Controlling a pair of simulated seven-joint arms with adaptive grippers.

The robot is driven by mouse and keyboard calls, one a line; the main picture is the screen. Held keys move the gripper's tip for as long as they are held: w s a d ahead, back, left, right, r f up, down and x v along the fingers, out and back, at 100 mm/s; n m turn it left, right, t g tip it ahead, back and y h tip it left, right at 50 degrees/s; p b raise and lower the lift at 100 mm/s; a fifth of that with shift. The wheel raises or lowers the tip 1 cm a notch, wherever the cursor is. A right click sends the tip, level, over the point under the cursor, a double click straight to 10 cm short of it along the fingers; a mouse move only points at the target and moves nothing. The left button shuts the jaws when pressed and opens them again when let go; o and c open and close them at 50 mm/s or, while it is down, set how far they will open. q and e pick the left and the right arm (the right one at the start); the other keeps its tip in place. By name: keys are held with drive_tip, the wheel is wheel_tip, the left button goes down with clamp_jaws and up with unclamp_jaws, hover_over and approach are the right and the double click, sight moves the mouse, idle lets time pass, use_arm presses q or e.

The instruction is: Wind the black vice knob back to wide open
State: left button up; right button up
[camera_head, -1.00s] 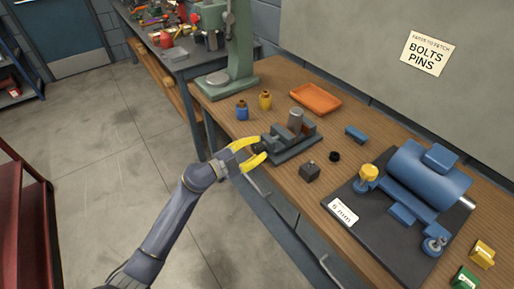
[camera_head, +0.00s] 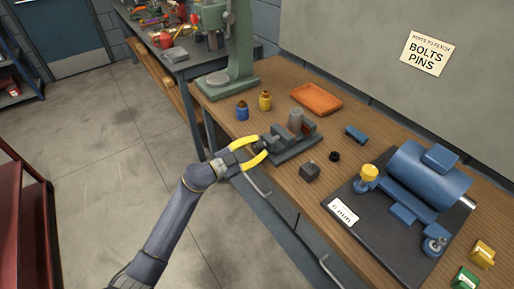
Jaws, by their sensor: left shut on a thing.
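The small grey vice (camera_head: 292,150) sits near the front edge of the wooden bench. An upright grey cylinder (camera_head: 295,122) stands between its jaws. The black vice knob (camera_head: 260,146) is at its left end, partly covered by my gripper. My left gripper (camera_head: 262,147), with yellow fingers, reaches in from the left over the bench edge and is shut on the knob, one finger on the far side and one on the near side. My right gripper is not in view.
A blue bottle (camera_head: 242,112) and a yellow one (camera_head: 265,100) stand behind the vice, with an orange tray (camera_head: 316,98) beyond. A dark block (camera_head: 310,171) and a black ring (camera_head: 334,156) lie right of it. The blue casing (camera_head: 430,176) rests on a dark mat further right.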

use_arm(q)
drive_tip(key=shift+d, duration=0.1)
drive_tip(key=o, duration=1.3)
drive_tip(key=shift+v, duration=6.05)
drive_tip(key=shift+w, duration=0.1)
